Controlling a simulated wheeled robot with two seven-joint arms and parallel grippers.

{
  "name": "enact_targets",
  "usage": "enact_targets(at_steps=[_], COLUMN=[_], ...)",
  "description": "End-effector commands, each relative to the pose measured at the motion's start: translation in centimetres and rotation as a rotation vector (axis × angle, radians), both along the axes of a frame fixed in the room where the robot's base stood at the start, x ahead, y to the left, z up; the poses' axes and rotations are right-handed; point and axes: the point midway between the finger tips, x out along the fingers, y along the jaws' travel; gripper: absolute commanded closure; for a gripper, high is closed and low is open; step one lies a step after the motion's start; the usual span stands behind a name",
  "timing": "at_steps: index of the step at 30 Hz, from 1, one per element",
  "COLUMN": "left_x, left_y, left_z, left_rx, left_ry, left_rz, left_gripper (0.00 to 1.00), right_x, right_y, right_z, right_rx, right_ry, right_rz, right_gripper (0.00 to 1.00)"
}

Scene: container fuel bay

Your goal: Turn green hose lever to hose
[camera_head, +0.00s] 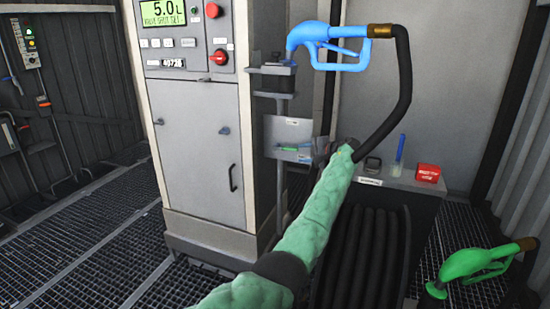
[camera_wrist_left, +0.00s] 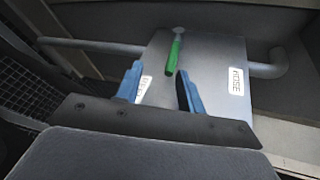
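The green hose lever (camera_head: 292,148) is on a small grey plate (camera_head: 288,128) beside the pump cabinet. In the left wrist view the lever (camera_wrist_left: 173,56) points down from a round pivot on the plate (camera_wrist_left: 205,55), with a "HOSE" label on the right and a partly hidden label on the left. My left gripper (camera_wrist_left: 160,72) is open, its blue fingers apart, with the lever's lower end between them in the picture; I cannot tell whether they touch it. In the head view my left gripper (camera_head: 311,153) is near the plate, partly hidden by its wrist. My right gripper is not in view.
The cabinet (camera_head: 200,140) stands left of the plate. A blue nozzle (camera_head: 340,45) hangs above with a black hose curving down behind my arm. A green nozzle (camera_head: 475,265) is at lower right. A red box (camera_head: 428,173) sits on the counter. Grated floor (camera_head: 90,250) is clear at left.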

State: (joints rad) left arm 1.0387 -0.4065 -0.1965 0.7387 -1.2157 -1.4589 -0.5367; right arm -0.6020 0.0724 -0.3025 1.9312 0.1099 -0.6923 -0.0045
Motion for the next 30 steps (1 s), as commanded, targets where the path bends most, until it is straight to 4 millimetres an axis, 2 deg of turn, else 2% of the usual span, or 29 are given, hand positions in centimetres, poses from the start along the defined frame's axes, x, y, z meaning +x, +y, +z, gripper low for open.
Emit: enact_targets(at_steps=[1, 15, 23, 30], left_x=[-0.1, -1.6, -2.8, -4.6], left_y=[-0.2, -1.0, -0.6, 0.4], left_z=[1.1, 8.3, 12.3, 15.5], left_rx=[-0.064, -0.456, -0.635, -0.821], left_ry=[-0.033, -0.221, -0.306, -0.377], left_rz=[0.008, 0.034, 0.033, 0.028], left_gripper=[0.61, 0.61, 0.61, 0.61], right_x=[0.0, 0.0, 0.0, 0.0], right_y=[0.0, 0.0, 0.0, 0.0], right_z=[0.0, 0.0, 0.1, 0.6], right_rx=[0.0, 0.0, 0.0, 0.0], right_ry=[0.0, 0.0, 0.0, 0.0], right_rz=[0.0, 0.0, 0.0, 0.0], right_gripper=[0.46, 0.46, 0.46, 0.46])
